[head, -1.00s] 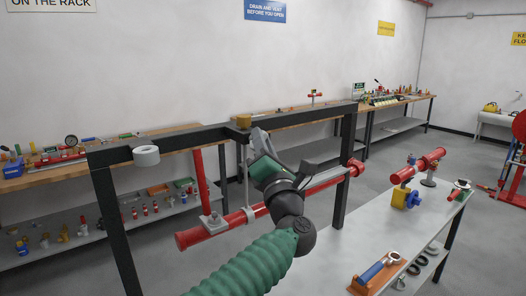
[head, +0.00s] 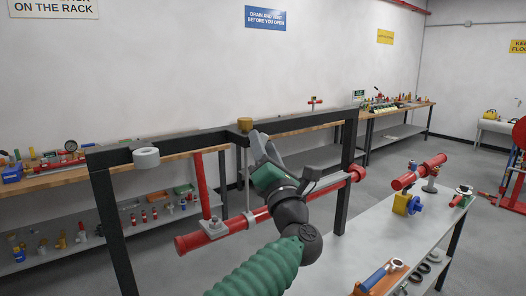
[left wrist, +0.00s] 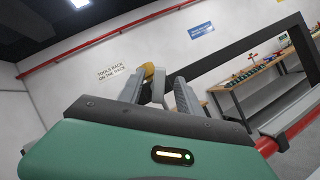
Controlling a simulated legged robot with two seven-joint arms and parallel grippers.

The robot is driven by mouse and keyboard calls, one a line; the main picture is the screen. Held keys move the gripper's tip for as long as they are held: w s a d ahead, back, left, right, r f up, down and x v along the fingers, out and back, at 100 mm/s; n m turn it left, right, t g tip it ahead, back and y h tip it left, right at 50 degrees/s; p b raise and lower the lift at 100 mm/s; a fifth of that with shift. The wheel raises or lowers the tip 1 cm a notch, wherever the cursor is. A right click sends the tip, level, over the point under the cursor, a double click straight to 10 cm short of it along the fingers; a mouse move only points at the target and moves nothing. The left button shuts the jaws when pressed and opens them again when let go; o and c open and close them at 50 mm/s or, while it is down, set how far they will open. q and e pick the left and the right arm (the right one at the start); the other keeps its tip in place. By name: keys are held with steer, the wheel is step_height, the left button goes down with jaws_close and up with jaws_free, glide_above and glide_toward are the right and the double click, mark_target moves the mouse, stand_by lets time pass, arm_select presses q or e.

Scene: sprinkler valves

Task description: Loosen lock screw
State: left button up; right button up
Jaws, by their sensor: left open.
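A brass-coloured knob (head: 245,125), which may be the lock screw, sits on the top bar of a black frame (head: 205,137). Below it a thin rod runs down to a red pipe (head: 253,217). My left gripper (head: 262,143) is open just right of the knob, close to the top bar. In the left wrist view the knob (left wrist: 148,72) shows beyond and between the two grey fingers (left wrist: 158,86). I see no contact. My right gripper is not in view.
A red upright (head: 203,185) stands left of the rod. The grey bench (head: 365,250) at right holds a red pipe piece (head: 420,171), a blue-and-yellow valve (head: 406,203) and a blue-handled tool (head: 378,276).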

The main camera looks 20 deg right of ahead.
arm_select(q)
steer(key=shift+b+v, duration=2.55)
steer(key=shift+b, duration=0.2)
